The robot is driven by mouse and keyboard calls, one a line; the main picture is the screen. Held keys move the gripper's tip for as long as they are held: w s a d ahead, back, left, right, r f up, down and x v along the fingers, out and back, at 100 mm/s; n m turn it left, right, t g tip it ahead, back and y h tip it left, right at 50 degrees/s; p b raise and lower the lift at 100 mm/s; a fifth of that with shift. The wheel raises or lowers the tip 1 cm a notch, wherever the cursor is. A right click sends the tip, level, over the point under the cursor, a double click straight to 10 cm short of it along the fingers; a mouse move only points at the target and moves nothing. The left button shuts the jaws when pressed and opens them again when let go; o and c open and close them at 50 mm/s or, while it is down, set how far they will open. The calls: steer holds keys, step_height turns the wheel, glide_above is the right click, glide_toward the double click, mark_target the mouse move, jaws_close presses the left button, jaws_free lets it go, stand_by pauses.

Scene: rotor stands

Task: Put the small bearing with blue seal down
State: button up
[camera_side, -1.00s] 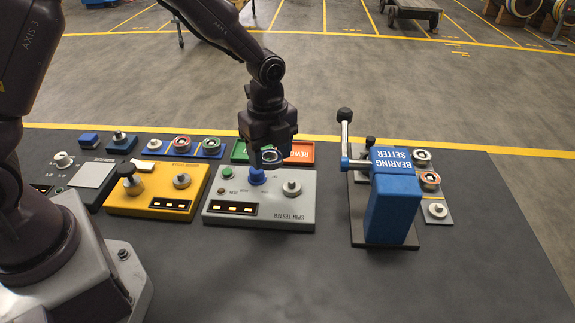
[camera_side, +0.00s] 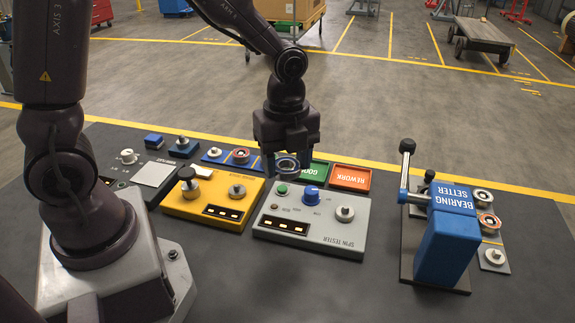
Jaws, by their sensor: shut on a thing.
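My gripper (camera_side: 286,163) points down and is shut on the small bearing with blue seal (camera_side: 287,164), a ring with a bluish rim. It holds the bearing in the air, which appears just behind the grey spin tester (camera_side: 325,238) and left of the green GOOD tray (camera_side: 313,173). The blue mat (camera_side: 214,155) lies to the left, with a red-rimmed bearing (camera_side: 240,155) on it. My gripper covers the right end of this mat, so what lies there is hidden.
The orange REWORK tray (camera_side: 350,178) looks empty. A yellow device (camera_side: 212,205) stands left of the spin tester. The tall blue bearing setter (camera_side: 447,240) with its upright lever (camera_side: 405,170) stands at right. The front of the dark table is clear.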

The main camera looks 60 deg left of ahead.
steer(key=shift+r, duration=0.25)
steer(key=w+a+f, duration=0.2)
steer(key=a+f, duration=0.2)
steer(key=a, duration=0.3)
steer(key=w+a+f, duration=0.1)
steer(key=a+f, duration=0.2)
steer(key=a, duration=0.4)
glide_above(317, 173)
steer(key=s+a, duration=0.1)
steer(key=s, duration=0.1)
steer(key=shift+m, duration=0.4)
steer(key=f, duration=0.8)
steer(key=shift+s+a+f, duration=0.2)
steer(key=shift+f, duration=0.15)
steer(key=shift+w+a+f, duration=0.15)
steer(key=shift+w+f, duration=0.3)
steer(key=shift+f, duration=1.55)
